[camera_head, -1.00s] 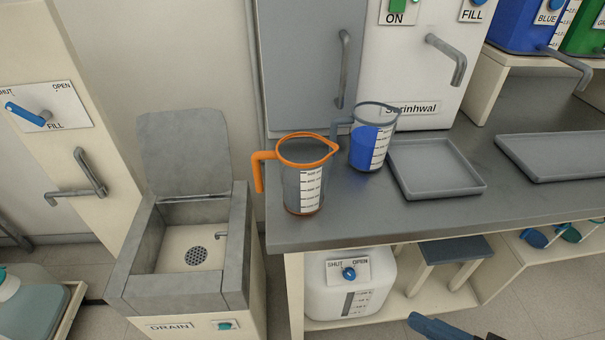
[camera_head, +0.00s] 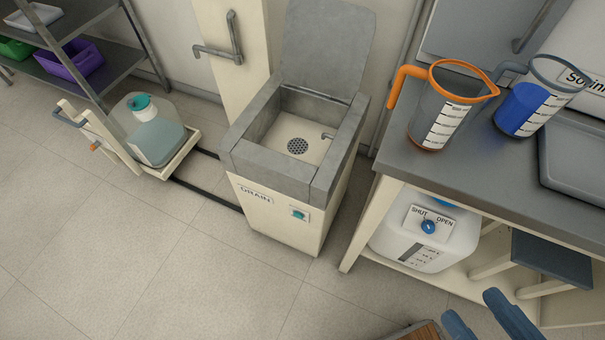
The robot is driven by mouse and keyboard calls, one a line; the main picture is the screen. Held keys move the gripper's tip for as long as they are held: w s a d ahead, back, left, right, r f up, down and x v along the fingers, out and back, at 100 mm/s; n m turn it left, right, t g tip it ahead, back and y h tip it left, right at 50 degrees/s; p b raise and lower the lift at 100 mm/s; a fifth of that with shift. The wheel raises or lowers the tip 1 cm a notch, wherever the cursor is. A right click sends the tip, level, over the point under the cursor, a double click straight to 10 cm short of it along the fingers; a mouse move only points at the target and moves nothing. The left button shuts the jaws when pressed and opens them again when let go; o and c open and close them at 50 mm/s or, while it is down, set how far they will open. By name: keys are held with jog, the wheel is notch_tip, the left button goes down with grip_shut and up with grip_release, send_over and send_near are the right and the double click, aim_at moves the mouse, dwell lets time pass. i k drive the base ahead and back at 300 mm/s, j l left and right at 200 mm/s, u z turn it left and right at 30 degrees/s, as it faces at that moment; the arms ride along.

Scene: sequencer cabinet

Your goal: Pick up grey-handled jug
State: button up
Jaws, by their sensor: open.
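The grey-handled jug (camera_head: 522,110) stands upright on the grey counter at the right. It is clear with a white scale, a grey rim and handle, and blue liquid inside. Its handle points left, towards the orange-handled jug (camera_head: 432,122), which stands close beside it with a little brown at its bottom. My gripper (camera_head: 470,304) shows at the bottom right edge, with two blue fingers spread apart and nothing between them. It is low in the picture, well apart from both jugs.
A grey tray (camera_head: 578,185) lies right of the grey-handled jug on the counter (camera_head: 465,187). Below stand a white tank (camera_head: 425,248) and a dark-topped stool (camera_head: 555,258). An open-lidded drain box (camera_head: 270,205) and a cart with a bottle (camera_head: 155,135) stand left. The left floor is clear.

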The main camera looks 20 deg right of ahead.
aim_at(543, 87)
jog(key=k+l+u, duration=0.1)
jog(key=k+u, duration=0.3)
jog(key=k+j+u, duration=0.1)
jog(key=k+u, duration=0.25)
jog(key=k, duration=0.2)
